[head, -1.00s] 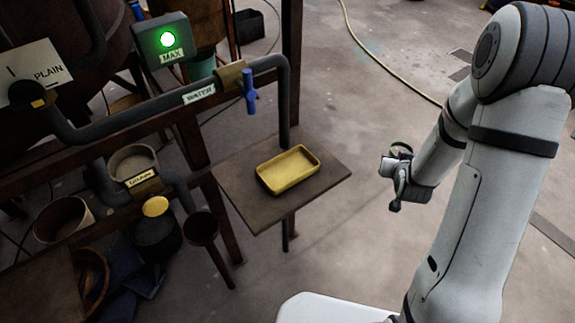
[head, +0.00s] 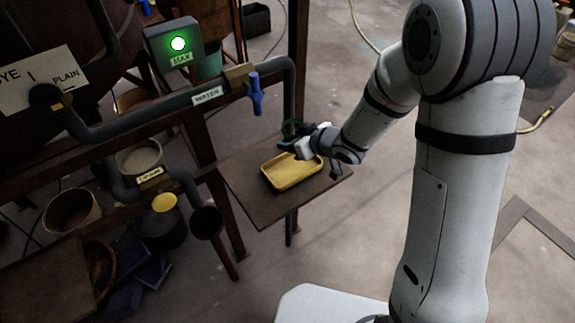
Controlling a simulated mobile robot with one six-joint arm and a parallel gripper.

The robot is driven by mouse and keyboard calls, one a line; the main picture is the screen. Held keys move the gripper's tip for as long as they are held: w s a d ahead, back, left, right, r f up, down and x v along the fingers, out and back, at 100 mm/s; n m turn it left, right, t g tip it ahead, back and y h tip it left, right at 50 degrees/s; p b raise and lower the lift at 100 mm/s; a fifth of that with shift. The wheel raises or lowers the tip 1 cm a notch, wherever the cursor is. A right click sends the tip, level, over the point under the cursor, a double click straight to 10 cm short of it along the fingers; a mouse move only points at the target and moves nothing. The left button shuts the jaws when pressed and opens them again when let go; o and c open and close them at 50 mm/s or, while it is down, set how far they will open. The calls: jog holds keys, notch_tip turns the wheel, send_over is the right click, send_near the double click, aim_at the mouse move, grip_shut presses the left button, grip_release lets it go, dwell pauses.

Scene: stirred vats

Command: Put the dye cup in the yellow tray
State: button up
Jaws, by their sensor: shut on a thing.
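The yellow tray (head: 272,182) lies on a flat brown shelf, with its long open basin facing up. My gripper (head: 294,142) is over the tray's far edge, coming in from the right. The cup's lower part is mostly hidden by my gripper. The cup appears to be above the back of the tray; I cannot tell whether it touches the tray.
The brown shelf (head: 250,205) has bare room in front of the tray. A grey water pipe (head: 150,112) with a blue valve handle (head: 256,95) runs just behind and to the left. A rusty post (head: 297,40) stands behind the shelf. Pots and buckets crowd the lower left.

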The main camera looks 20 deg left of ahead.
notch_tip(320, 180, down, 10)
jog(key=shift+s+a+r, duration=0.1)
jog(key=shift+a, duration=0.05)
dwell(0.4)
jog(key=o, duration=1.1)
jog(key=shift+c, duration=0.2)
jog(key=shift+p, duration=0.35)
jog(key=b+v, duration=0.1)
jog(key=v, duration=1.1)
